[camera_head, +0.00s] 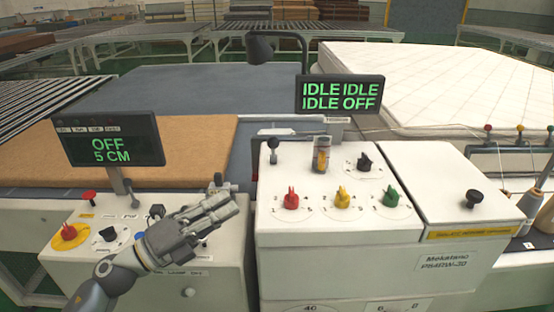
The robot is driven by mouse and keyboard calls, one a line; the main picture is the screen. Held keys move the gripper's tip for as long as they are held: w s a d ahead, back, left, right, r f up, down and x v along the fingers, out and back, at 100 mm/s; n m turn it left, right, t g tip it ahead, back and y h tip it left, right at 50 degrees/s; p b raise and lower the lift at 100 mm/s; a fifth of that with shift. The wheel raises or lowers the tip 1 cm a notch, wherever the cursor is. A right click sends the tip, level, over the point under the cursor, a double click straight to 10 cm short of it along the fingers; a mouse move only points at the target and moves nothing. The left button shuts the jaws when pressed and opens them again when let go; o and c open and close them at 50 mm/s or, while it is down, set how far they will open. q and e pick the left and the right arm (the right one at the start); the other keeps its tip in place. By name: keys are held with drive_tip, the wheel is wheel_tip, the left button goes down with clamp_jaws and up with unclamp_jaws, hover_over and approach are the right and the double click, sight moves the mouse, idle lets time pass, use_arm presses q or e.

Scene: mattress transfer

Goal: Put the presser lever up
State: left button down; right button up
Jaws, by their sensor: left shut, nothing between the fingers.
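A short lever with a dark ball knob (273,147) stands upright near the back left of the white right-hand console (330,246). I cannot read a label that marks it as the presser lever. My left gripper (225,208) is shut and empty above the left control box (205,285), pointing right. It is apart from that lever, to its lower left. It hides part of the left box's top, including some of its controls. A small dark lever (218,181) shows just behind the gripper. My right gripper is not in view.
Red (291,198), yellow (342,197) and green (391,196) knobs stand on the right console. A left display (109,139) reads OFF, 5 CM; another display (340,93) reads IDLE and OFF. A brown pad (190,150) and white mattress (450,85) lie behind.

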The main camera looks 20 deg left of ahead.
sight(273, 148)
use_arm(q)
drive_tip(key=p+x, duration=0.1)
drive_tip(key=x, duration=0.2)
drive_tip(key=p+x, duration=0.2)
drive_tip(key=x, duration=0.1)
drive_tip(key=p+x, duration=0.2)
drive_tip(key=x, duration=0.2)
drive_tip(key=shift+r, duration=0.35)
drive_tip(key=shift+w+a+r+p, duration=0.1)
drive_tip(key=shift+w+r+p, duration=0.1)
drive_tip(key=shift+w, duration=0.3)
drive_tip(key=shift+w+a+r+p, duration=0.1)
drive_tip(key=shift+w+r+p, duration=0.1)
drive_tip(key=shift+w, duration=0.3)
drive_tip(key=shift+w+a+r, duration=0.1)
drive_tip(key=shift+w+r, duration=0.05)
drive_tip(key=shift+w, duration=0.5)
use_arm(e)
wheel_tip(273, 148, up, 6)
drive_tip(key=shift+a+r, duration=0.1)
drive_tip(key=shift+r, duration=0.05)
